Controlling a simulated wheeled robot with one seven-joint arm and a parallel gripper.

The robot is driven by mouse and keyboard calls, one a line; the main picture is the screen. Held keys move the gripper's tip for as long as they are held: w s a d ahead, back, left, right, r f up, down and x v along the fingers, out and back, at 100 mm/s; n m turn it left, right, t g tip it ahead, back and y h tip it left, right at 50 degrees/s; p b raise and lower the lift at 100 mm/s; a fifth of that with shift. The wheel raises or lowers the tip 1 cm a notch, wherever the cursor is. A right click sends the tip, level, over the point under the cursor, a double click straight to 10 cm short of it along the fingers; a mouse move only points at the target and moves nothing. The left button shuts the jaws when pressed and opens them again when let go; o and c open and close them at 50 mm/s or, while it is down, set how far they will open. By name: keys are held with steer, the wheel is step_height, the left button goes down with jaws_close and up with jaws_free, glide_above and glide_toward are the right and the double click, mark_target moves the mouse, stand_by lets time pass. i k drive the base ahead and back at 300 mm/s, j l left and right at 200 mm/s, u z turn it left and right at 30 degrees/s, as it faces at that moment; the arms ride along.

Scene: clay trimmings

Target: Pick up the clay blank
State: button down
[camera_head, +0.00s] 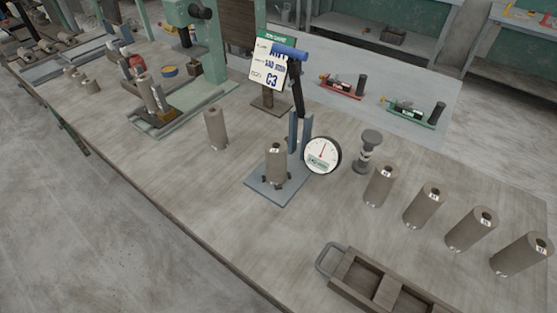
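Several grey-brown cylinders that look like clay blanks stand upright on the bench. One cylinder (215,129) stands alone left of centre with no tag visible. Another cylinder (275,167) with a small pale tag stands on the blue-grey base plate (291,194) of a press-like stand, among small dark stops. Several tagged cylinders stand in a row at the right, the nearest to the stand being this one (379,187). I cannot tell which one the task means. My gripper is not in view.
A round dial gauge (321,157) and a dark knobbed post (367,152) stand beside the stand. A wooden divided tray (367,269) with a handle lies at the front edge. A sign (270,63) stands behind. The bench left of the tray is clear.

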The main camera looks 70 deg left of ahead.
mark_target(276, 149)
steer(key=u, duration=1.8)
